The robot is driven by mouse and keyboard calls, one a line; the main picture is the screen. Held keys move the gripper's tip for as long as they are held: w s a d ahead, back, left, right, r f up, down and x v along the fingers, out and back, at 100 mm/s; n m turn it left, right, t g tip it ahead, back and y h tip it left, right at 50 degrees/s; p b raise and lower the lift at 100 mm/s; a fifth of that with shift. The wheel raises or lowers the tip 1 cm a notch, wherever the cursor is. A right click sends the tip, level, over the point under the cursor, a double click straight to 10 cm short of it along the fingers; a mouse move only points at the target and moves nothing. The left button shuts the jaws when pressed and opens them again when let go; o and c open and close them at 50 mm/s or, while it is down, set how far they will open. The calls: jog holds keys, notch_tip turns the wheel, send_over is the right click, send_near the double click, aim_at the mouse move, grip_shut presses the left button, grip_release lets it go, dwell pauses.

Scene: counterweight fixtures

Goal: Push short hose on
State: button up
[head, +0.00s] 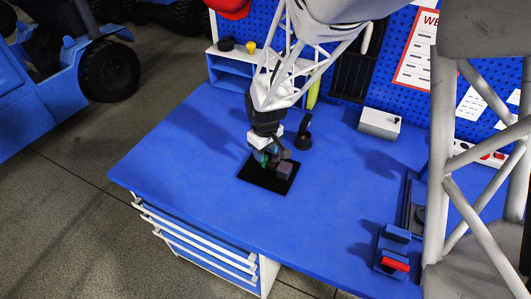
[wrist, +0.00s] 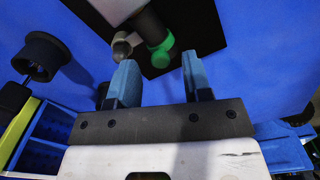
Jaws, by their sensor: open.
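A dark tube with a green ring at its end (wrist: 160,52) shows beyond my fingertips in the wrist view; I cannot tell for sure whether it is the short hose. A grey-tan stub (wrist: 122,47) is close beside it on the left. In the head view a bit of green (head: 262,157) shows at my gripper, and a grey block (head: 285,169) sits on a black mat (head: 257,180). My gripper (wrist: 158,68) is open, its two blue fingers apart with nothing clearly held between them. In the head view the wrist hides much of the fixture.
A black flanged post (head: 303,134) stands right of my gripper; it also shows in the wrist view (wrist: 42,55). A grey box (head: 379,123) is at the back. A blue device with a red part (head: 394,262) is at the front right. The blue bench's left side is clear.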

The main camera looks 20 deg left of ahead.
aim_at(266, 156)
jog(key=shift+r, duration=3.4)
jog(key=shift+d+r, duration=0.15)
jog(key=shift+d, duration=0.1)
jog(key=s+d+r+m, duration=0.15)
jog(key=d+r, duration=0.25)
jog(key=d, duration=0.5)
jog(key=d+r+m+t, duration=0.1)
jog(key=d+r+m, duration=0.2)
jog(key=d+r, duration=0.35)
jog(key=s+d+r+m, duration=0.1)
jog(key=d+r+m, duration=0.15)
jog(key=d, duration=0.75)
jog(key=s+d+r+m, duration=0.2)
jog(key=s+d+m, duration=0.1)
jog(key=s+d, duration=0.5)
jog(key=s+d+r+m+t, duration=0.1)
jog(key=s+d+r+m, duration=0.1)
jog(key=s+d, duration=0.6)
jog(key=d+m, duration=0.1)
jog(key=d, duration=0.1)
jog(key=shift+d+r+m+t, duration=0.25)
jog(key=shift+d+m+t, duration=0.05)
jog(key=shift+m, duration=0.1)
